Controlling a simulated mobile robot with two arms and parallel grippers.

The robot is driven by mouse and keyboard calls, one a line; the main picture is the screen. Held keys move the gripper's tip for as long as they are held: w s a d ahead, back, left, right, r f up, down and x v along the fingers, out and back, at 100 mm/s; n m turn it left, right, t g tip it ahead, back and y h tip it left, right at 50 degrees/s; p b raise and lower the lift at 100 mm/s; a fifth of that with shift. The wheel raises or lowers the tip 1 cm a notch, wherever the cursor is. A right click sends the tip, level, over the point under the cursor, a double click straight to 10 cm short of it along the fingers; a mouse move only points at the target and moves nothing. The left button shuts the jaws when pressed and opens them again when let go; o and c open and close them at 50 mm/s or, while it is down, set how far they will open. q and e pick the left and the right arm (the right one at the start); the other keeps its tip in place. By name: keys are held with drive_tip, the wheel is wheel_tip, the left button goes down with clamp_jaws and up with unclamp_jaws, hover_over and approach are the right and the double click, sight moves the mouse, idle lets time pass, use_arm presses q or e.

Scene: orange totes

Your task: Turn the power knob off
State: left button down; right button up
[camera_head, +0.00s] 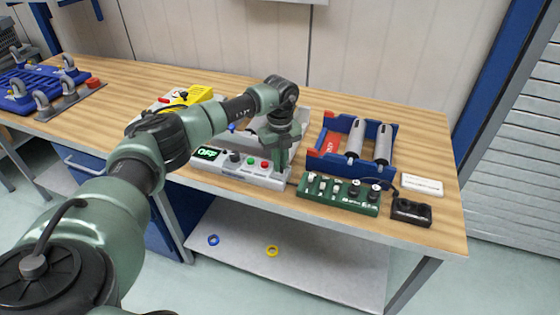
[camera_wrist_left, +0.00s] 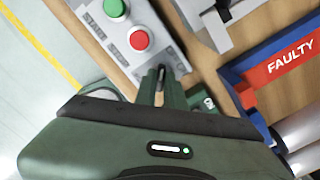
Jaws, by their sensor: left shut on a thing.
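The grey control box (camera_head: 240,174) sits near the table's front edge. Its display (camera_head: 208,153) reads OFF in green. A black knob (camera_head: 235,157), a green button (camera_head: 250,161) and a red button (camera_head: 264,163) are on its top. My left gripper (camera_head: 283,168) points down at the box's right end, beyond the red button. In the left wrist view the fingers (camera_wrist_left: 163,82) are shut on the power knob at the end of the box, and they mostly hide it. The green button (camera_wrist_left: 114,8) and red button (camera_wrist_left: 138,40) show there too. My right gripper is out of view.
A blue bin with a red FAULTY label (camera_wrist_left: 291,60) holds grey cylinders (camera_head: 356,138) right of the box. A green board (camera_head: 338,193) and a black block (camera_head: 411,211) lie in front of it. A yellow device (camera_head: 188,97) stands behind left. Two rings lie on the lower shelf (camera_head: 305,262).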

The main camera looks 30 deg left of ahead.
use_arm(q)
drive_tip(key=shift+w+r, duration=0.1)
drive_tip(key=shift+r, duration=0.05)
drive_tip(key=c, duration=1.7)
unclamp_jaws()
drive_tip(key=shift+o, duration=1)
wheel_tip(320, 180, up, 8)
drive_tip(key=shift+f+b, duration=0.15)
drive_tip(key=shift+b, duration=0.75)
